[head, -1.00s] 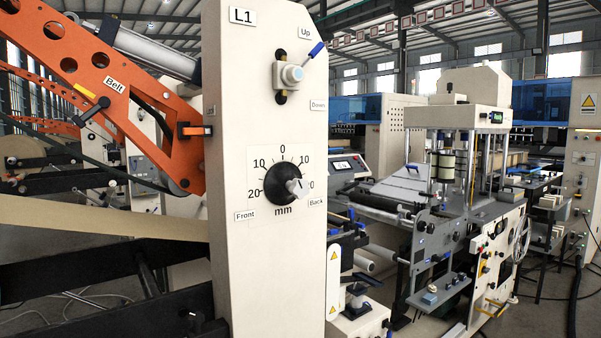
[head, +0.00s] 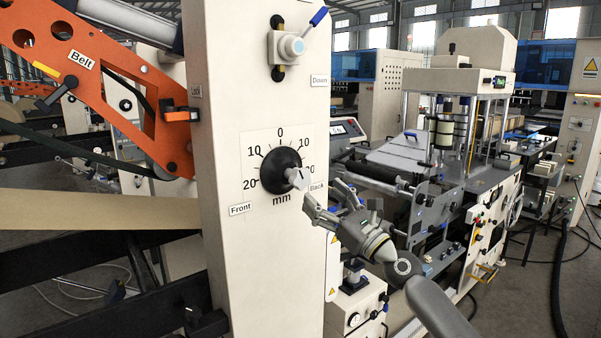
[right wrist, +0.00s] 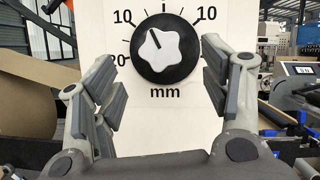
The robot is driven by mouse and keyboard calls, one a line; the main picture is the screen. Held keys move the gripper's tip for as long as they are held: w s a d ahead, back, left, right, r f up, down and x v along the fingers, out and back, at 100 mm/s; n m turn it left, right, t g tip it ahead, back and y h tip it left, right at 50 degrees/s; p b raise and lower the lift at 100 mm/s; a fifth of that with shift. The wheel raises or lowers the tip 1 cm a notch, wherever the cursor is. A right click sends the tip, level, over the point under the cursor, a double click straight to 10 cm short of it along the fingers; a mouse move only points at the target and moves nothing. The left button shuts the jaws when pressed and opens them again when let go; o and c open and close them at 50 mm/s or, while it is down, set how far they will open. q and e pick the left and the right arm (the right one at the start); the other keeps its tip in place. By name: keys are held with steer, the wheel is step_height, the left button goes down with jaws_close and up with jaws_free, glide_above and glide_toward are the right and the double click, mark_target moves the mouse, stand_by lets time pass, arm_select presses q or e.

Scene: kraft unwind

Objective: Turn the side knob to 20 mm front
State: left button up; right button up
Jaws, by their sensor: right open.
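The side knob is a white lobed grip (head: 298,177) on a black round dial (head: 275,170), on the cream machine panel. In the right wrist view the white grip (right wrist: 165,55) has a dark line pointing up and slightly left, between the top tick and the left 10. The scale reads 10 and 20 on each side, with "Front" at left and "Back" at right. My right gripper (head: 323,192) is open and empty, just right of the knob. In the right wrist view its fingers (right wrist: 158,60) appear on either side of the dial, not gripping it. My left gripper is not in view.
Above the dial is a blue-tipped lever switch (head: 293,46) marked Up and Down. An orange belt arm (head: 100,85) reaches in from the left. A beige web (head: 100,209) runs at lower left. A larger machine (head: 450,150) stands behind at right.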

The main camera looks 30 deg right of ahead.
mark_target(303, 179)
steer(key=p+x, duration=0.1)
steer(key=x, duration=0.6)
steer(key=shift+f, duration=0.1)
steer(key=shift+p+x, duration=0.4)
steer(key=shift+x, duration=0.85)
steer(key=shift+f, duration=0.1)
steer(key=c, duration=1)
